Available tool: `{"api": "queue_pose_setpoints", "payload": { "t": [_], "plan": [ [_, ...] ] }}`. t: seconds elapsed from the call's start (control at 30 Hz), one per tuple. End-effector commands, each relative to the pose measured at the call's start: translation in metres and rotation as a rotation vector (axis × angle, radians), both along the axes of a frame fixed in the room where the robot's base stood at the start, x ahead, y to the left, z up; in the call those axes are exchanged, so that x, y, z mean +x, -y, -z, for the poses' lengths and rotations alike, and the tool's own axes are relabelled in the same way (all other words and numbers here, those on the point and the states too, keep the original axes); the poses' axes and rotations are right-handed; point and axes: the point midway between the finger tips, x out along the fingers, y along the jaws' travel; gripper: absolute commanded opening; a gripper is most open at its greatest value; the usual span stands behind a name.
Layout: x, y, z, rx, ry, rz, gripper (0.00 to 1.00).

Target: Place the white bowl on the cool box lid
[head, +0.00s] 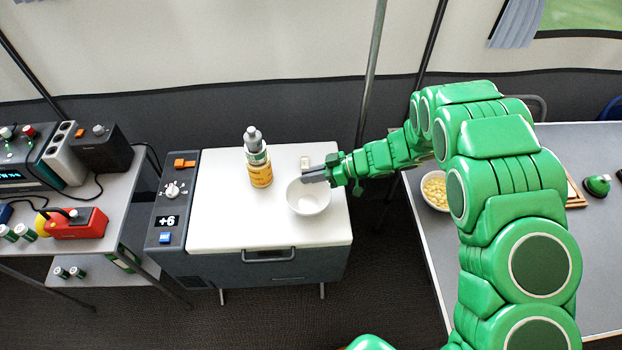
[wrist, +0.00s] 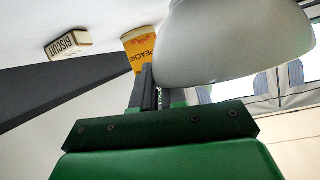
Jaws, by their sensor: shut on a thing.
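The white bowl (head: 309,198) is upright at the right part of the white cool box lid (head: 225,222). My gripper (head: 316,175) is shut on the bowl's far rim, reaching in from the right. In the wrist view the bowl (wrist: 232,40) fills the upper right, with my gripper (wrist: 148,80) at its edge. The lid (wrist: 35,25) shows at the upper left there. I cannot tell whether the bowl's base touches the lid or hangs just above it.
A small biscuit box (head: 305,162) lies behind the bowl. The lid's front left is clear. A control panel (head: 174,200) borders the lid's left side. A bowl of yellowish pieces (head: 434,190) stands on the right table.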

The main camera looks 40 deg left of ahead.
Motion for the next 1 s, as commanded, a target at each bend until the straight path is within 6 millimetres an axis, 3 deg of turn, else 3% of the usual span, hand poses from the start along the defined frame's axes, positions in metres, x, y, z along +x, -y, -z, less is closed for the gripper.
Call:
{"api": "queue_pose_setpoints", "payload": {
  "t": [0.2,0.57,0.6,0.73,1.0],
  "plan": [
    [-0.001,0.000,0.019,-0.001,-0.002,0.000,0.00],
    [0.000,0.000,0.022,-0.001,0.001,0.000,0.00],
    [0.000,0.000,0.022,-0.001,0.001,0.000,0.15],
    [0.000,0.000,0.022,-0.001,0.001,0.000,0.35],
    [0.000,0.000,0.022,-0.001,0.001,0.000,0.37]
  ]
}}
